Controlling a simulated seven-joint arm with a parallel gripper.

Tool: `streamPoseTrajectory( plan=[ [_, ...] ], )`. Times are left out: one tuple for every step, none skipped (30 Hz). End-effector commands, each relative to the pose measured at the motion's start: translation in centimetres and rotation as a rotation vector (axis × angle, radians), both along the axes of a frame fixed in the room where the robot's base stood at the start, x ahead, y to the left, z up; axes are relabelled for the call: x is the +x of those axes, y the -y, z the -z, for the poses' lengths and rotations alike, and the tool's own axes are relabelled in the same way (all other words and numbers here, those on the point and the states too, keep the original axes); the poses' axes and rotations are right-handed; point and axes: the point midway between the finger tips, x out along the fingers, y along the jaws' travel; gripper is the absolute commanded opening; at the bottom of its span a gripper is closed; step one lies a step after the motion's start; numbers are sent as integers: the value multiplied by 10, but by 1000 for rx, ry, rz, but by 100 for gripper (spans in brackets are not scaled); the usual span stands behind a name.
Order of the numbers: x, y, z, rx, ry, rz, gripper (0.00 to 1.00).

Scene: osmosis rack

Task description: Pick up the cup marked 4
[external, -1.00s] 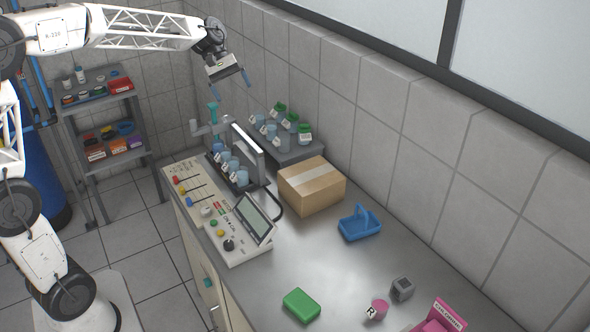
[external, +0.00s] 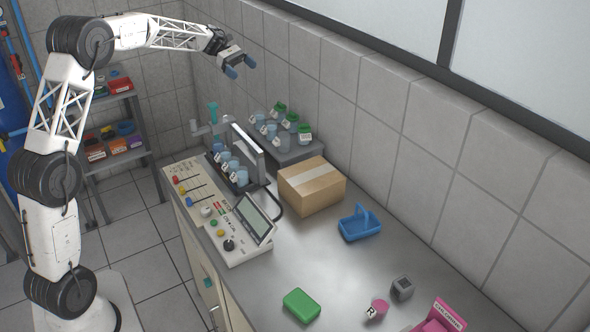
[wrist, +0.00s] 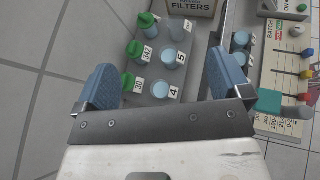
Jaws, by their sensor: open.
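The cup marked 4 (wrist: 160,89) is pale blue with a white label reading 4. My gripper (external: 241,67) is open and empty, up in the air above and left of the shelf. Its two blue fingers (wrist: 160,62) are spread wide in the wrist view.
The cup marked 5 (wrist: 168,57) and another lidless cup (wrist: 177,31) share its row. Green-lidded bottles (wrist: 132,81) stand close beside on the left. A cardboard box (external: 312,186), a rack of blue cups (external: 238,178) and a control panel (external: 238,232) are nearby. The wall runs behind.

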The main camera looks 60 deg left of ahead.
Motion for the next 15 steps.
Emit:
streamPoseTrajectory(
  plan=[
    [2,-8,3,-13,-5,-11,95],
    [3,-12,5,-20,-7,-16,95],
    [4,-17,6,-29,-11,-22,95],
    [6,-21,8,-36,-13,-27,95],
    [7,-24,9,-43,-15,-32,95],
    [8,-29,11,-52,-18,-38,95],
    [9,-32,12,-57,-20,-42,95],
    [10,-35,13,-63,-21,-45,95],
    [11,-39,14,-71,-24,-51,95],
    [12,-42,15,-77,-26,-55,95],
    [12,-45,16,-82,-28,-58,95],
    [13,-49,18,-90,-30,-64,95],
    [14,-52,19,-97,-32,-67,95],
    [14,-54,25,-101,-35,-70,95],
    [14,-52,38,-100,-36,-69,95]
  ],
)
